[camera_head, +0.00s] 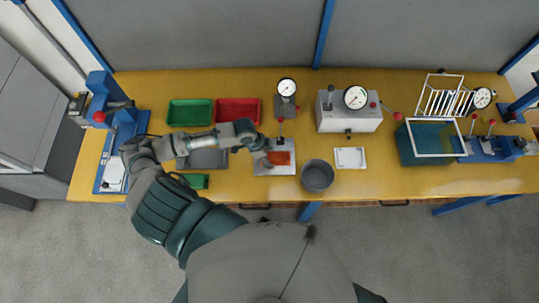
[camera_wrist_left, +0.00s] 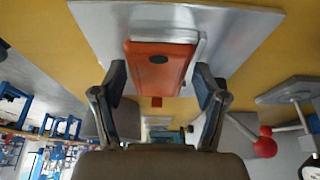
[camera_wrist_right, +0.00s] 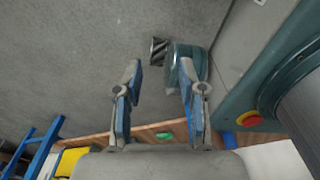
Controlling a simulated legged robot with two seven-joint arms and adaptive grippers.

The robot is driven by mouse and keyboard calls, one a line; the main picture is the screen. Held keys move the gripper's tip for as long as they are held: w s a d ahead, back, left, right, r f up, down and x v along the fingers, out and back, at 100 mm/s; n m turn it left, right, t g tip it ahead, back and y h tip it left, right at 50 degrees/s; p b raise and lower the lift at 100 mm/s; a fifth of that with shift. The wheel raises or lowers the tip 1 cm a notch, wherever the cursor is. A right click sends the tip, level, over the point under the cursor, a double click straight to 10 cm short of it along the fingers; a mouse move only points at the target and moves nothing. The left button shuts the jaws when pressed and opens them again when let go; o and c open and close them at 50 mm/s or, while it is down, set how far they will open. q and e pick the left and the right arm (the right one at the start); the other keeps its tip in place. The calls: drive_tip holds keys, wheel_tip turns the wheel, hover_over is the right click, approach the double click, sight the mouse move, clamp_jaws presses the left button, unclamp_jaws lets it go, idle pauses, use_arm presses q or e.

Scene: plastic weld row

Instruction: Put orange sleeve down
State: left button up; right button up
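The orange sleeve (camera_head: 280,158) lies on a light metal plate (camera_head: 289,170) near the middle of the workbench. In the left wrist view the sleeve (camera_wrist_left: 158,70) is a flat orange block with a dark oval spot, with a pale piece showing along its right edge over the plate (camera_wrist_left: 250,25). My left gripper (camera_head: 262,152) is over the plate at the sleeve's left side. Its open fingers (camera_wrist_left: 160,85) stand on either side of the sleeve's near part; firm contact is not visible. My right gripper (camera_wrist_right: 157,85) is open and empty, with grey floor beyond it.
A dial gauge stand (camera_head: 286,100) is right behind the plate, and a grey round bin (camera_head: 317,176) is just right of it. Green (camera_head: 190,112) and red (camera_head: 238,111) trays lie behind my left arm. A white tray (camera_head: 350,158) is farther right.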

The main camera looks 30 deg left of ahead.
use_arm(q)
drive_tip(key=shift+o, duration=0.3)
drive_tip(key=shift+d+r, duration=0.25)
drive_tip(key=shift+d, duration=0.5)
drive_tip(key=shift+a+r, duration=0.2)
drive_tip(key=v, duration=0.3)
drive_tip(key=a+v, duration=0.1)
drive_tip(key=v, duration=0.2)
drive_tip(key=shift+a+r, duration=0.15)
drive_tip(key=shift+a, duration=0.1)
drive_tip(key=v, duration=0.2)
drive_tip(key=d+v, duration=0.1)
drive_tip(key=v, duration=0.1)
drive_tip(key=shift+s+a+r+p, duration=0.15)
drive_tip(key=shift+r+p, duration=0.15)
drive_tip(key=shift+r, duration=0.2)
use_arm(e)
drive_tip(key=d, duration=0.3)
drive_tip(key=shift+w+d+r, duration=0.1)
drive_tip(key=shift+w+r, duration=0.1)
drive_tip(key=shift+w, duration=0.05)
use_arm(q)
drive_tip(key=shift+a, duration=0.1)
